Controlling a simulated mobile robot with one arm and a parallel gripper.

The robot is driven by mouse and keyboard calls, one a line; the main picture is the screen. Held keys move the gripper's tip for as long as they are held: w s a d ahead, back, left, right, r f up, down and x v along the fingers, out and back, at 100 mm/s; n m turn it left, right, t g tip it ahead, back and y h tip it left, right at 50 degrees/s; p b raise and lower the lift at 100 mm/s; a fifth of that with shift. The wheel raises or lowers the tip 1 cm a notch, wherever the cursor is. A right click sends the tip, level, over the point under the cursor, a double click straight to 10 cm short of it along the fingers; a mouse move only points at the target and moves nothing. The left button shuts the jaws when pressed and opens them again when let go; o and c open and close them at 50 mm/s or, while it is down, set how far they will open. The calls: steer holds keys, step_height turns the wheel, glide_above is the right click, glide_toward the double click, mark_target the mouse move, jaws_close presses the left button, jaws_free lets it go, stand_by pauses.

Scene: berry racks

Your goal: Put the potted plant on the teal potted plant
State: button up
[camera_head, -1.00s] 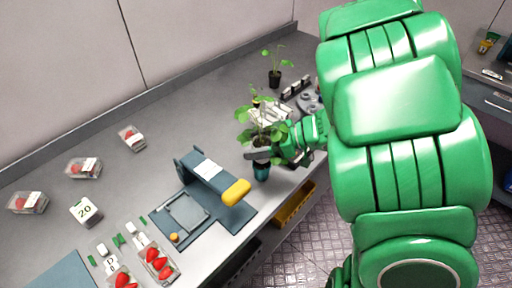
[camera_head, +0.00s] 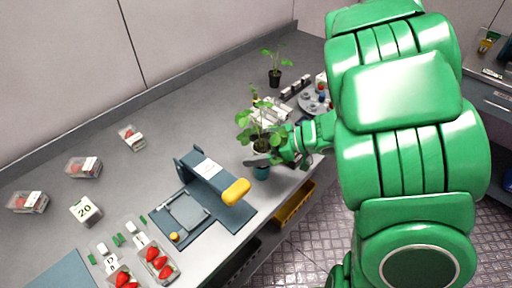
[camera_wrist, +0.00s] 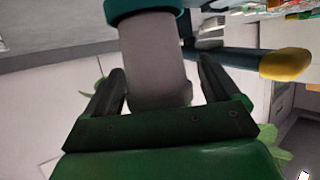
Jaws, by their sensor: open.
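The leafy potted plant (camera_head: 258,124) is upright at the front of the bench, its pot mostly hidden by my gripper (camera_head: 268,157) in the head view. The teal pot (camera_head: 262,172) is directly below it, near the bench's front edge. In the wrist view the plant's grey pot (camera_wrist: 155,50) is between the two fingers of my gripper (camera_wrist: 163,82), with a gap beside each finger. The teal rim (camera_wrist: 145,8) meets the grey pot at the top of that view. I cannot tell how deep the grey pot sits in the teal one.
A blue-grey stand with a yellow handle (camera_head: 236,191) is just left of the teal pot. Another plant in a black pot (camera_head: 275,77) stands at the back. A round grey tray (camera_head: 316,100) is behind my gripper. Several strawberry packs (camera_head: 158,262) lie at left.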

steer(key=shift+r, duration=0.15)
steer(key=v, duration=1.2)
stand_by(0.3)
